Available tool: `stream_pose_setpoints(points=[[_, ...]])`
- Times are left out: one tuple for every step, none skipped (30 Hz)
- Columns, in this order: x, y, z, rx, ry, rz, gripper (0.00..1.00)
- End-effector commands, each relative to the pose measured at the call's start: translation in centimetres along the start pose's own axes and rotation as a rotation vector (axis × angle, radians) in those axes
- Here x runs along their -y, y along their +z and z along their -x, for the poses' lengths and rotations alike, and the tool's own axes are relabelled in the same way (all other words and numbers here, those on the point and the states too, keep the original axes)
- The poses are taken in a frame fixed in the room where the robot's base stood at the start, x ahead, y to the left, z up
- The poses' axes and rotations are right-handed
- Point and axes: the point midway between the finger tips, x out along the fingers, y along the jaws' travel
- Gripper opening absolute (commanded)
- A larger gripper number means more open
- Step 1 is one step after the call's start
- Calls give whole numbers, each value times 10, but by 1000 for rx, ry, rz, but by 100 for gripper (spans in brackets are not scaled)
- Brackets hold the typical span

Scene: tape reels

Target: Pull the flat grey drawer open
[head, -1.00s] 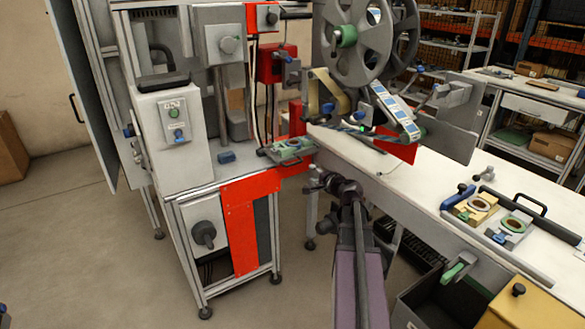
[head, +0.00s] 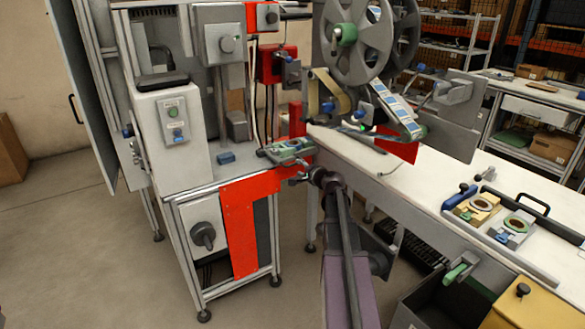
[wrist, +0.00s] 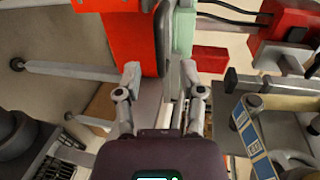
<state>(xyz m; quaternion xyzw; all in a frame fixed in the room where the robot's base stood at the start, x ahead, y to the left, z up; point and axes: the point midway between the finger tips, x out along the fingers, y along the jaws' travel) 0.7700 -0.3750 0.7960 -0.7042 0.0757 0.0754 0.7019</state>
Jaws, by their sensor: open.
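I cannot clearly make out a flat grey drawer. The likeliest candidate is a flat grey plate with a green fixture (head: 290,148) on top, at the right edge of the machine's table. My gripper (head: 296,180) is just below and in front of that edge, apart from it as far as I can tell. In the wrist view my gripper (wrist: 160,72) is open, its two fingers spread with nothing held. A dark rounded bar (wrist: 163,40) and a pale green part (wrist: 184,30) lie ahead between the fingertips. Any drawer handle is hard to identify.
The machine's red panel (head: 243,225) stands left of my gripper. The long white bench (head: 430,180) runs close on the right, with reels (head: 352,45) above it. A dark open bin (head: 445,300) stands at lower right.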

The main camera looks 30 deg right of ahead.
Motion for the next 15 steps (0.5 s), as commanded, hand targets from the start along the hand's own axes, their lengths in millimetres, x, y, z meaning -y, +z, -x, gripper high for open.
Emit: stream_pose_setpoints(points=[[-1, -2, -12, 1, 0, 1, 51], [-1, -2, -16, 1, 0, 1, 51], [-1, -2, -22, 1, 1, 2, 51], [-1, -1, -26, 1, 1, 2, 51], [-1, -1, -30, 1, 0, 2, 51], [-1, -1, -35, 0, 0, 2, 51], [-1, -1, -38, 0, 0, 2, 51], [-1, -1, -41, 0, 0, 1, 51], [-1, -1, -44, 0, 0, 1, 51], [-1, -1, -46, 0, 1, 1, 51], [-1, -1, -49, 0, 0, 0, 51], [-1, -1, -51, 0, 0, 0, 51], [0, -1, -52, 0, 0, 0, 51], [0, -1, -53, 0, 0, 0, 51], [0, 0, -54, 0, 0, 0, 51]])
